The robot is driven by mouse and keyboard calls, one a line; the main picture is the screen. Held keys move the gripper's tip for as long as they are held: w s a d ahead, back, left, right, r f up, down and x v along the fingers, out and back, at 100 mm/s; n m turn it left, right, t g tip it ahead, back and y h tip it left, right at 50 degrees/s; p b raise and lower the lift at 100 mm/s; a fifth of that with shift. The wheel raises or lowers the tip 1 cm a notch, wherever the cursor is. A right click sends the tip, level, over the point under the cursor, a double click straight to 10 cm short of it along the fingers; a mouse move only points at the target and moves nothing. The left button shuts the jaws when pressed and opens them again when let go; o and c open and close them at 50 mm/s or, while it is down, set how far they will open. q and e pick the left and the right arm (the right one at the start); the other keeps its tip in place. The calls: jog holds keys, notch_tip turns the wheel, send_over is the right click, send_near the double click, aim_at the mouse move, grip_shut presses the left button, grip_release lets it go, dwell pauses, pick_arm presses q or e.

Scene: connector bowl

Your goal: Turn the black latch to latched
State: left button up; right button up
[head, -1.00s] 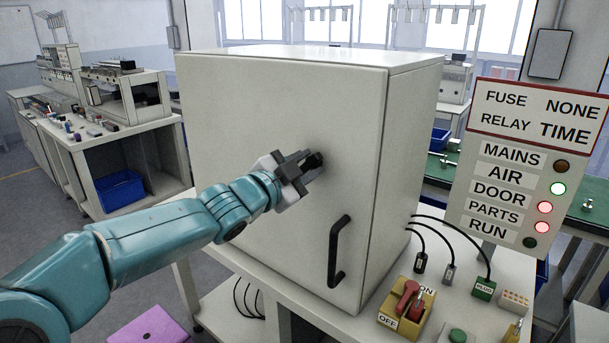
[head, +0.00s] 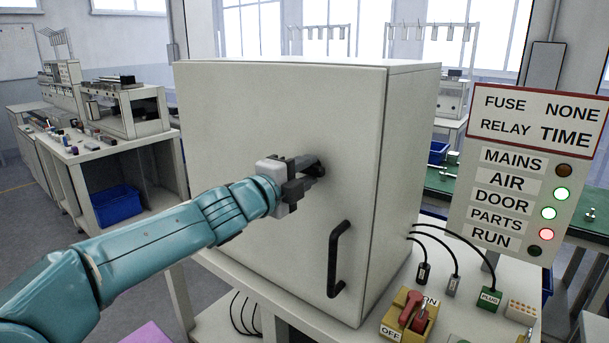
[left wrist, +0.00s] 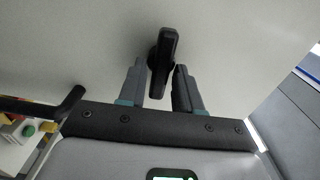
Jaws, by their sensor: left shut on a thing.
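The black latch (head: 319,169) is on the front door of the pale cabinet (head: 270,105), near the door's right edge. My left gripper (head: 304,175) reaches it from the left and is shut on it. In the left wrist view the latch (left wrist: 163,58) sits between the two grey fingers (left wrist: 162,88) of my gripper, its long handle running roughly up and down the picture. The fingers hide part of the latch in the head view. The door looks closed, flush with the cabinet. My right gripper is not in view.
A black door handle (head: 338,260) is below the latch. A sign panel (head: 535,170) at right shows green lamps for AIR and DOOR, red for PARTS. A red switch (head: 411,312) on a yellow base and several plugged cables (head: 458,258) are on the bench.

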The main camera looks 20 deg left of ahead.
pick_arm(q)
jog(key=shift+m, duration=0.3)
dwell(0.4)
jog(key=o, duration=0.8)
jog(key=shift+s+a, duration=0.15)
jog(key=shift+s, duration=0.1)
jog(key=v, duration=1.5)
jog(key=shift+s+a, duration=0.1)
jog(key=shift+s, duration=0.25)
